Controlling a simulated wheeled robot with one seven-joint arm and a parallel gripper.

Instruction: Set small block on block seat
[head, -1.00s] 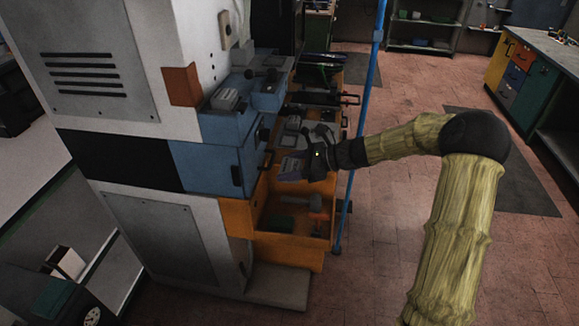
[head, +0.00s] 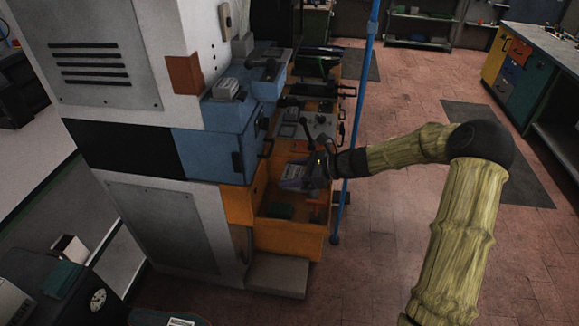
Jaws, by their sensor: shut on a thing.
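My gripper (head: 308,170) is shut on a small grey block (head: 293,172), held above the open orange drawer (head: 290,240) of the press. The block's underside is hidden, and I cannot see it touching anything. A similar grey block (head: 228,88) lies on the blue ledge (head: 225,112) on the press, above and left of my gripper. I cannot tell for sure which part is the block seat.
The drawer holds a green item (head: 280,211) and a tool with an orange-red part (head: 314,208). A grey panel with levers (head: 318,125) is behind my gripper. A blue pole (head: 357,110) stands close on the right. The tiled floor (head: 400,250) to the right is clear.

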